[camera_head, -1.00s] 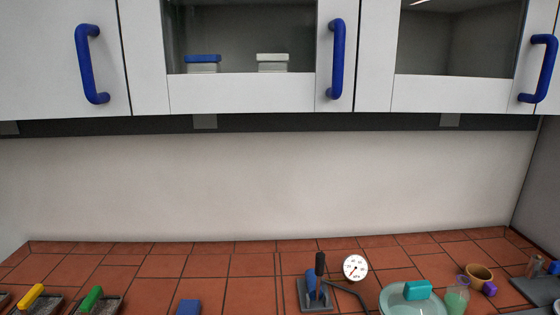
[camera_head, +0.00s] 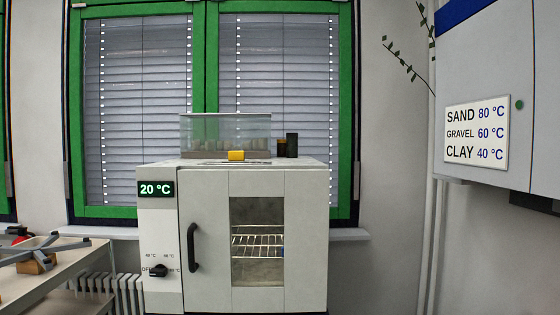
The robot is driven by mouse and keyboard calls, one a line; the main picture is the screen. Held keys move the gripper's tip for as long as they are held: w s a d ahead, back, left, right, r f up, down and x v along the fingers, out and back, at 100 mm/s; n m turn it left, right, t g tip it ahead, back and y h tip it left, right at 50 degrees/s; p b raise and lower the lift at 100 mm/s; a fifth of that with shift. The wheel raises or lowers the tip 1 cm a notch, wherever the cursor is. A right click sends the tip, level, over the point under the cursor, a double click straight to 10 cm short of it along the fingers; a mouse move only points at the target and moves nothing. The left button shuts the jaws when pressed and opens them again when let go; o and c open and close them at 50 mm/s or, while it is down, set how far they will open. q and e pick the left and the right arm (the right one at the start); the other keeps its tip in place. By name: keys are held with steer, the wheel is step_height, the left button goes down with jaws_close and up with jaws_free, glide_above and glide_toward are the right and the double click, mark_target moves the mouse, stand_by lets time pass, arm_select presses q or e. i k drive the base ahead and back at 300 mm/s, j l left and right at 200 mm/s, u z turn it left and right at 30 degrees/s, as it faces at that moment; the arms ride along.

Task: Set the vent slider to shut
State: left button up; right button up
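A white oven (camera_head: 210,270) stands in front of the window, its door closed. A small yellow piece (camera_head: 236,155) sits on its top near the front, on a thin dark strip with markings too small to read. It looks like a slider knob, but I cannot tell its setting. The oven's display (camera_head: 155,189) reads 20 °C. A black dial (camera_head: 158,271) on the left panel has OFF and temperature marks around it. A black handle (camera_head: 192,247) is on the door, and wire racks (camera_head: 258,240) show through its window. Neither of my grippers is in view.
A clear box (camera_head: 225,128) and two dark containers (camera_head: 291,145) stand on the oven top behind the yellow piece. A bench (camera_head: 70,262) is at left, a radiator (camera_head: 105,284) beside the oven. A sign (camera_head: 477,130) lists SAND 80, GRAVEL 60, CLAY 40 °C.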

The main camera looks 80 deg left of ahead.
mark_target(233, 156)
steer(key=u, duration=0.5)
steer(key=j+u, duration=0.1)
steer(key=u, duration=0.85)
steer(key=j+u, duration=0.15)
steer(key=u, duration=0.85)
